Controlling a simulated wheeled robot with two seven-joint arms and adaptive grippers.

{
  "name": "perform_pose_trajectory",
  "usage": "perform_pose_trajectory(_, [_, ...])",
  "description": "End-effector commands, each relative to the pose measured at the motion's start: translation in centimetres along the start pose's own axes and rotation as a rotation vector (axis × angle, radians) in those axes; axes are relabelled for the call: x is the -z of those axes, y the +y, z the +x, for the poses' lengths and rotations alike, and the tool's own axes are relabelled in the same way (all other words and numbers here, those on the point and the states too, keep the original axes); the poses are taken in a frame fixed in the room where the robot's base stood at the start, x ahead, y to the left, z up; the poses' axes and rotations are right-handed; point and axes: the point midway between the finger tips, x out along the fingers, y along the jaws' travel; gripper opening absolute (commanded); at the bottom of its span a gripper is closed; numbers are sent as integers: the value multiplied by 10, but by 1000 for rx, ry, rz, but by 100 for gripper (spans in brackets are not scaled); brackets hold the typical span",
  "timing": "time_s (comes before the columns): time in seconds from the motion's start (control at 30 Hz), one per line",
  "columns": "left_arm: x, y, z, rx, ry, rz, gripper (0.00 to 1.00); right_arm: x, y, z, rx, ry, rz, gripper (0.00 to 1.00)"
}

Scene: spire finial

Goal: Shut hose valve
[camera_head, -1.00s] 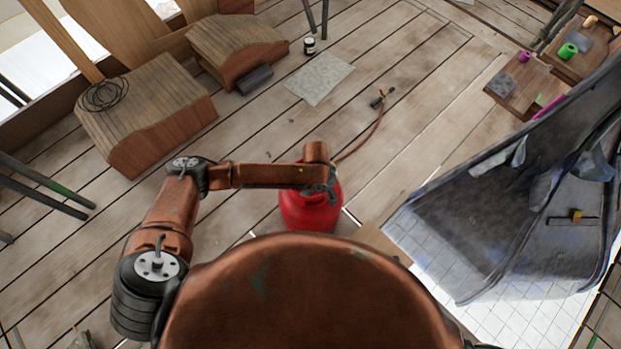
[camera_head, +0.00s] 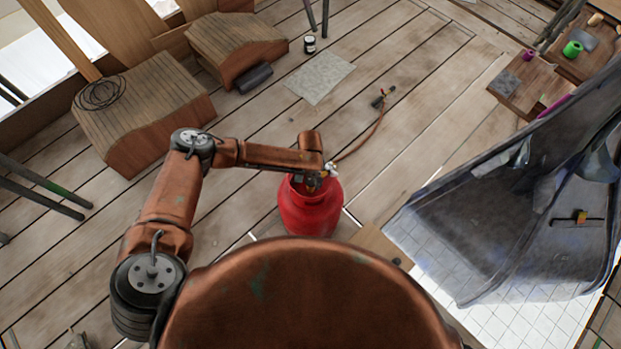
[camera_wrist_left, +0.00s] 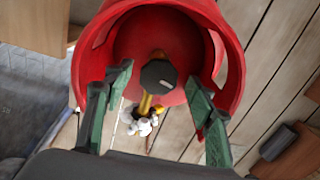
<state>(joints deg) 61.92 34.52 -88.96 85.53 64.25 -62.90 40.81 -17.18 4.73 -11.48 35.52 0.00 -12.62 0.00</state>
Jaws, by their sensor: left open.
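A red gas cylinder (camera_head: 311,212) stands upright on the plank floor in front of my body; its open collar also shows in the left wrist view (camera_wrist_left: 155,28). Inside the collar is a dark valve knob (camera_wrist_left: 158,76) on a brass stem. White and brass fittings (camera_wrist_left: 142,118) sit below it in that view. An orange hose (camera_head: 366,141) runs from the cylinder's top across the floor. My left gripper (camera_wrist_left: 155,98) is open, its green fingers on either side of the knob and apart from it. In the head view my wrist hides part of the cylinder top. My right gripper is not in view.
A torch-like end (camera_head: 380,99) lies on the floor at the hose's far end. Wooden blocks (camera_head: 145,115) stand at the left. A low table with tapes (camera_head: 535,85) is at the upper right. Floor beyond the cylinder is mostly clear.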

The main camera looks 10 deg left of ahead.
Motion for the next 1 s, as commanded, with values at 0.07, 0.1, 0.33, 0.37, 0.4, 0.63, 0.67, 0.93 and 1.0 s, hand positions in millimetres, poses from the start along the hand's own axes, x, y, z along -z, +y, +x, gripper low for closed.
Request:
perform_pose_trajectory(0.07, [0, 0, 2, 0, 1, 0, 51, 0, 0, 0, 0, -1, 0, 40])
perform_pose_trajectory(0.1, [0, 0, 2, 0, 1, 0, 51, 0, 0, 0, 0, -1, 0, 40])
perform_pose_trajectory(0.33, [1, 0, 1, 0, 2, 1, 47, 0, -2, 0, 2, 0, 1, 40])
perform_pose_trajectory(0.37, [1, 0, 1, 0, 1, 1, 45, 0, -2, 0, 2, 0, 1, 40])
perform_pose_trajectory(0.4, [1, 0, 1, 0, 1, 1, 42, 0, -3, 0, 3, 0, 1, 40])
perform_pose_trajectory(0.63, [0, 0, 1, 0, 1, 1, 26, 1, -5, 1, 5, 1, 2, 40])
perform_pose_trajectory(0.67, [0, 0, 1, 0, 1, 1, 24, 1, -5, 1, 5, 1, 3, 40])
perform_pose_trajectory(0.93, [0, 0, 1, 1, 1, 1, 9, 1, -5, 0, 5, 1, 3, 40])
perform_pose_trajectory(1.0, [0, 0, 1, 1, 1, 3, 9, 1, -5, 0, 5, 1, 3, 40])
